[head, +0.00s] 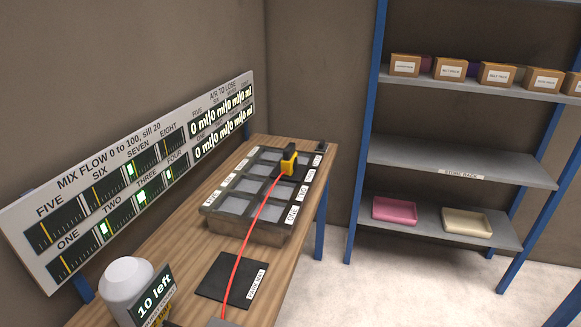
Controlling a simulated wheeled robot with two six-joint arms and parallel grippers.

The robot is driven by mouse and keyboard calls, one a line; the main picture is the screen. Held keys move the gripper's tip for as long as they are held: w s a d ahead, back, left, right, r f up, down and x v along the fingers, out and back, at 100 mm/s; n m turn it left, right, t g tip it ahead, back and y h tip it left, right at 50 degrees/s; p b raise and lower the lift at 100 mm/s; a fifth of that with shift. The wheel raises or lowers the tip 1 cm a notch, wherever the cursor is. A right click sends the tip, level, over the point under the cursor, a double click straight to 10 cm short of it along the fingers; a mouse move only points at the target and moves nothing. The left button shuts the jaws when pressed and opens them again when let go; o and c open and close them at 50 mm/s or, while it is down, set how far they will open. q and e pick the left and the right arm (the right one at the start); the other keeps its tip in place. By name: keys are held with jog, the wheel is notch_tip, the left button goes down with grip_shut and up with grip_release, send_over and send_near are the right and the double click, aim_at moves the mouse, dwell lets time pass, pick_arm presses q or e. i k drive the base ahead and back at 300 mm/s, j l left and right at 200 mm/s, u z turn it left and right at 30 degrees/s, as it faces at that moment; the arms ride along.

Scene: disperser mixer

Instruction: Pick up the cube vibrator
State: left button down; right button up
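The cube vibrator appears to be the small yellow block with a black top (289,161). It sits on the far right part of the grey multi-cell mould (246,226) on the wooden bench. A red cable (254,222) runs from it across the mould and down to a grey object (222,323) cut off by the bottom edge. Neither of my grippers shows in the head view.
A black labelled mat (231,277) lies in front of the mould. A white rounded container (127,284) with a "10 left" sign (155,293) stands at the near left. A gauge panel (130,180) lines the wall. A rack (455,162) with boxes and trays stands right, beyond open floor.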

aim_at(295, 172)
jog(key=i+l, duration=0.35)
jog(key=l, duration=0.15)
jog(key=i+l, duration=0.35)
jog(key=l, duration=0.15)
jog(key=i+l, duration=0.3)
jog(key=l, duration=0.2)
jog(key=i+l, duration=0.35)
jog(key=l, duration=0.15)
jog(key=i+l, duration=0.35)
jog(key=l, duration=0.15)
jog(key=i+l, duration=0.35)
jog(key=l, duration=0.2)
jog(key=i+l+u, duration=0.3)
jog(key=l+u, duration=0.15)
jog(key=l, duration=0.15)
jog(key=i+l+u, duration=0.2)
jog(key=l, duration=0.15)
jog(key=l+u, duration=0.25)
jog(key=i+l, duration=0.05)
jog(key=l, duration=0.05)
